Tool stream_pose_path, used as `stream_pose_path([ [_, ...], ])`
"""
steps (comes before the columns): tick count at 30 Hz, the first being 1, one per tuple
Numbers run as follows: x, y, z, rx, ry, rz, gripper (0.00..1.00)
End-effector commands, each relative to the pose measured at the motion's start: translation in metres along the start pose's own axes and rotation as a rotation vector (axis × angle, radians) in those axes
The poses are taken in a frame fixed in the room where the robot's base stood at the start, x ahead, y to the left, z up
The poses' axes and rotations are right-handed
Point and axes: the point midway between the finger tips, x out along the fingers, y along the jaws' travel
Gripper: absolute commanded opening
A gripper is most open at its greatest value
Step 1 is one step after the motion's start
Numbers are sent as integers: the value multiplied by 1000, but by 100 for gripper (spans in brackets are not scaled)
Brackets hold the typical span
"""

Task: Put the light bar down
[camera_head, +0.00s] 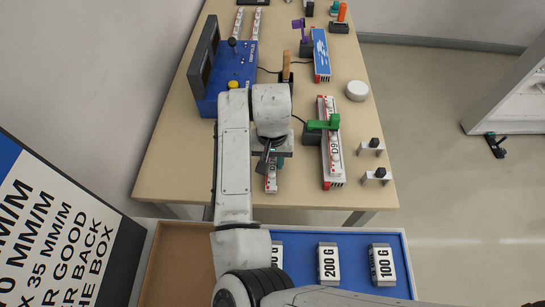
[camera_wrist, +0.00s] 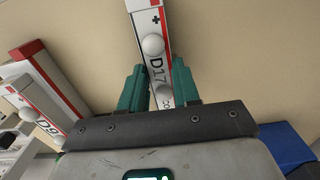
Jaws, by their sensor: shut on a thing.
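A white light bar with red edging (camera_wrist: 155,42), marked D17, runs between the teal fingers of my gripper (camera_wrist: 160,88) in the wrist view. The fingers are shut on it from both sides. In the head view my gripper (camera_head: 275,163) is over the near part of the wooden table, and the near end of the bar (camera_head: 271,184) shows below it. The rest is hidden by my arm. I cannot tell whether the bar touches the table.
A similar bar marked D9 (camera_head: 333,165), with a green piece (camera_head: 326,124) across it, is to the right. A blue console (camera_head: 236,70) is behind left. Small metal brackets (camera_head: 371,147) and a white disc (camera_head: 357,90) are farther right. A blue tray (camera_head: 300,239) with weights is in front.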

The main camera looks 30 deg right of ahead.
Motion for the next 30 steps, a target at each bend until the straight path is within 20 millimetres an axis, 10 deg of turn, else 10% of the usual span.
stream_pose_path([
  [8, 2, 0, 0, 0, 1, 0, 0],
  [9, 3, 0, 0, 0, 0, 0, 32],
  [17, 2, 0, 0, 0, 0, 0, 57],
  [30, -16, 1, -1, 1, 3, -1, 57],
])
